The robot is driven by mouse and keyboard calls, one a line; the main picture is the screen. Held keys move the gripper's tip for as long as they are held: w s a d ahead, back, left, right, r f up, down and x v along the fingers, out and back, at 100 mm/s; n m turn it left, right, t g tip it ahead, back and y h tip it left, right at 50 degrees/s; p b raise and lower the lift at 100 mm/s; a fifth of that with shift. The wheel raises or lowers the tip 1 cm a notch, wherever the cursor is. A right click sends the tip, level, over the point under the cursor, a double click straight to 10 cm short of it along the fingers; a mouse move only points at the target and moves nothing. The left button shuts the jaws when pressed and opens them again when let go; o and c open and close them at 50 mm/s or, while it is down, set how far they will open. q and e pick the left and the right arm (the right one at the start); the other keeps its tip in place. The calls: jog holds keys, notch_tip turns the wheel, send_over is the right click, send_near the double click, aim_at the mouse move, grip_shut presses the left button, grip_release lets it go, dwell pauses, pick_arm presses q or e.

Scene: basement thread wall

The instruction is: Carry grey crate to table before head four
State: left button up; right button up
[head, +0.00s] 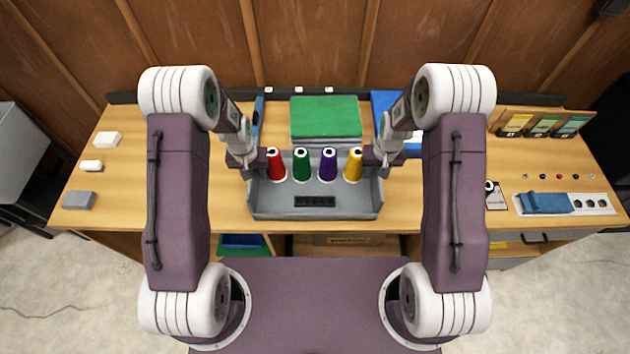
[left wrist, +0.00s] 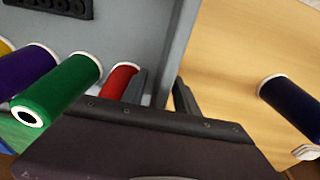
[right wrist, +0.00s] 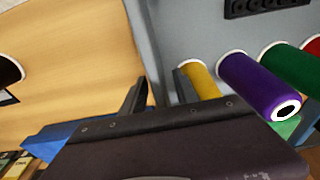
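The grey crate (head: 262,205) sits upright on the wooden table, close to its front edge. Red (head: 275,168), green (head: 302,168), purple (head: 328,168) and yellow (head: 353,168) spools stand in a row inside it. My left gripper (head: 262,160) is at the crate's left wall; in the left wrist view its fingers (left wrist: 160,92) straddle the wall (left wrist: 180,50), apparently with a gap. My right gripper (head: 370,158) is at the right wall; in the right wrist view its fingers (right wrist: 160,92) straddle that wall (right wrist: 155,50), also apparently open. "Head four" is not identifiable.
Green folded cloth (head: 325,115) lies behind the crate. A dark spool (head: 490,187) and a blue item on a white strip (head: 545,203) are at right, with coloured cards (head: 545,125) behind. Small blocks (head: 80,200) lie at left. A dark blue spool (left wrist: 290,98) stands left of the crate.

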pick_arm(q)
jog(key=shift+c, duration=0.3)
pick_arm(e)
jog(key=shift+c, duration=0.3)
pick_arm(q)
grip_shut()
pick_arm(e)
grip_shut()
dwell(0.5)
